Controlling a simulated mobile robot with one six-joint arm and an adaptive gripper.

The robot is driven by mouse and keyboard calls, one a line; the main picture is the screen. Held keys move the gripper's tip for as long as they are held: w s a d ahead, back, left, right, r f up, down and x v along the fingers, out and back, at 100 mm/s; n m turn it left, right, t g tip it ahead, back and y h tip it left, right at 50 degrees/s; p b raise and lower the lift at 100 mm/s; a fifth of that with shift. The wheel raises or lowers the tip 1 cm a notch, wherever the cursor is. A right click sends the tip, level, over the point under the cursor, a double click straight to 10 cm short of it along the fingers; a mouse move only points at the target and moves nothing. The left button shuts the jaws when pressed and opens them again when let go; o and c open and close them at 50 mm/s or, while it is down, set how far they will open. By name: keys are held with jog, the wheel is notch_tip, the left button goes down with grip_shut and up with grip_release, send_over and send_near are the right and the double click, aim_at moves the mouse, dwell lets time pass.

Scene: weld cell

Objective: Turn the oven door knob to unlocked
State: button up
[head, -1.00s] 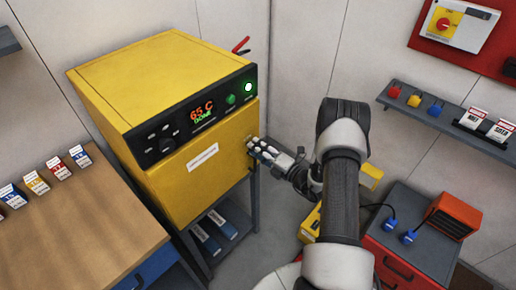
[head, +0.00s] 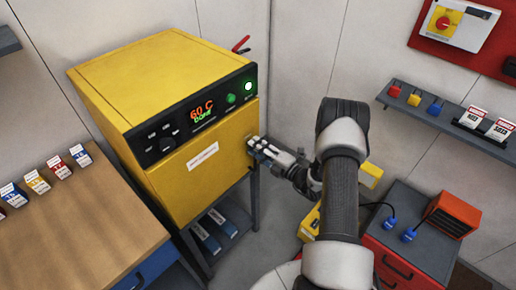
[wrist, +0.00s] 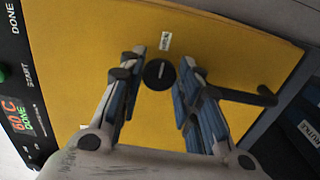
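The yellow oven (head: 205,180) stands left of centre in the head view, its door front facing my arm. In the wrist view the door knob (wrist: 159,74) is a round black disc with a pale line mark, on the yellow door (wrist: 215,45). My gripper (wrist: 162,60) is open, with one finger on each side of the knob and a visible gap to it on both sides. In the head view my gripper (head: 254,146) is at the right side of the door front and hides the knob. A small white label (wrist: 165,40) sits beside the knob, too small to read.
A dark bar handle (wrist: 262,97) stands out right of the fingers in the wrist view. The oven display (head: 202,110) reads 60 C and DONE. A wooden bench (head: 75,220) is left, a red cabinet (head: 395,270) right.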

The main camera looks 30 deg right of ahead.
jog(key=o, duration=0.4)
jog(key=v, duration=1.2)
dwell(0.3)
